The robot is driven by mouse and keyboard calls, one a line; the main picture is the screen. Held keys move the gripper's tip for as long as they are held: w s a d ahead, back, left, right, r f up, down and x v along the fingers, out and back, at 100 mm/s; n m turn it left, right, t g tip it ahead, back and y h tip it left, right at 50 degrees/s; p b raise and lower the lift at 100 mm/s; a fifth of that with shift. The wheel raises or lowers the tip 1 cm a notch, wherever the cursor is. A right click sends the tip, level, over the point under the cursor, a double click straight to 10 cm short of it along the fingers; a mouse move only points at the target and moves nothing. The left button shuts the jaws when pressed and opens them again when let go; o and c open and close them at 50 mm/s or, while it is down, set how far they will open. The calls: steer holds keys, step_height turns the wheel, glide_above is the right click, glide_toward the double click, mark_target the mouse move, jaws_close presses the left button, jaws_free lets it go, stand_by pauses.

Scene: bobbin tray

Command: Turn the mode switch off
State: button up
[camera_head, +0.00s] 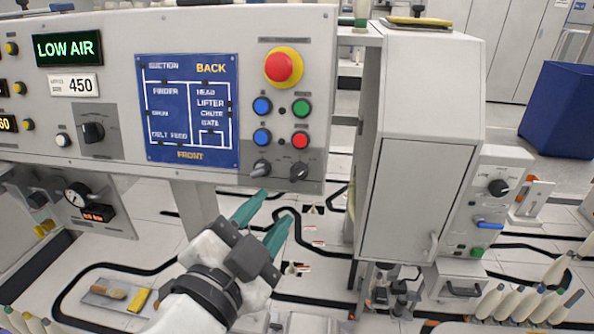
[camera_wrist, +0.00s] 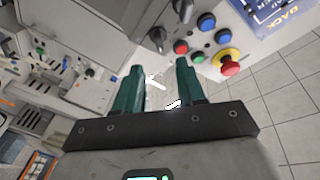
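Two small rotary switches sit at the lower right of the grey control panel: a grey one (camera_head: 261,168) and a black one (camera_head: 299,171). The wrist view shows the black one (camera_wrist: 157,38) and the grey one (camera_wrist: 183,8) beyond the fingertips. A larger black rotary switch (camera_head: 93,131) is further left on the panel. Labels are too small to tell which is the mode switch. My gripper (camera_head: 277,205), with teal fingers, is open and empty, below and in front of the two small switches, apart from them. In the wrist view the gripper (camera_wrist: 159,66) has a clear gap between its fingers.
Blue, green and red buttons (camera_head: 300,140) and a red emergency stop (camera_head: 279,67) sit above the small switches. A grey cabinet (camera_head: 415,190) stands right of the panel, with another black knob (camera_head: 498,187) on its side box. Open space lies below the panel.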

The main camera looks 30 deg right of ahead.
mark_target(296, 177)
steer(key=p+x, duration=0.2)
steer(key=x, duration=0.7)
steer(key=shift+w+d, duration=0.2)
steer(key=shift+c, duration=0.3)
jaws_close()
